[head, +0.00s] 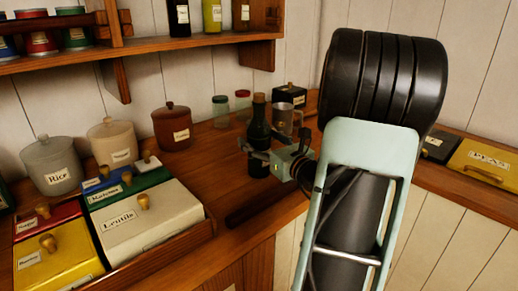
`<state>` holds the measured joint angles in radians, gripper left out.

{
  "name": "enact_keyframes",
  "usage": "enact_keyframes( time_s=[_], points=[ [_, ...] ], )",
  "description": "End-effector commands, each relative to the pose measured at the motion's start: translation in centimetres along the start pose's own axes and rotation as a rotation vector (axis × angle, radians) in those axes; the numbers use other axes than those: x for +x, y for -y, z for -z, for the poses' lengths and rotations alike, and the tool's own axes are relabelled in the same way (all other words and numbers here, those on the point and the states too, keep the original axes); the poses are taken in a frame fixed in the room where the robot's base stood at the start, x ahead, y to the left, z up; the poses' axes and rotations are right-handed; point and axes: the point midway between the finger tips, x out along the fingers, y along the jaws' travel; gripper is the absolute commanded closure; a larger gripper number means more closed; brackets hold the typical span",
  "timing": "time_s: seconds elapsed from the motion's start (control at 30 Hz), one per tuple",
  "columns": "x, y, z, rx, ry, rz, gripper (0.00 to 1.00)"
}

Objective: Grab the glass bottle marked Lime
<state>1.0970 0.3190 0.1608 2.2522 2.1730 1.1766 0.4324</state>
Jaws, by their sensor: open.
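A dark green glass bottle (259,117) with a brown stopper stands upright on the wooden counter. No label can be read on it, so I cannot tell if it is marked Lime. My gripper (256,148) is at its lower body, with its fingers open and seeming to lie around or just in front of it. I cannot tell whether they touch it. On the shelf stand a dark bottle (178,18), a yellow-green bottle (211,16) and another bottle (245,14), their labels too small to read.
Jars (221,112), a metal mug (285,120) and a black box (290,95) stand close behind the bottle. Canisters (172,127) and labelled boxes (145,225) fill the left of the counter (220,170). A yellow Peas box (485,162) is at right. The wooden shelf (150,46) overhangs the back.

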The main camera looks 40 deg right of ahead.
Motion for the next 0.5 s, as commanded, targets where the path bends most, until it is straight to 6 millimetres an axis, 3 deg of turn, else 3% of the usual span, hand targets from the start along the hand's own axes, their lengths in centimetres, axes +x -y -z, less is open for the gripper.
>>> enact_keyframes(
  time_s=[0.3, 0.5],
  points=[
    [0.69, 0.02, -0.04, -0.001, 0.0, 0.001, 0.28],
    [0.66, 0.02, -0.03, -0.001, 0.0, 0.001, 0.5]
  ],
)
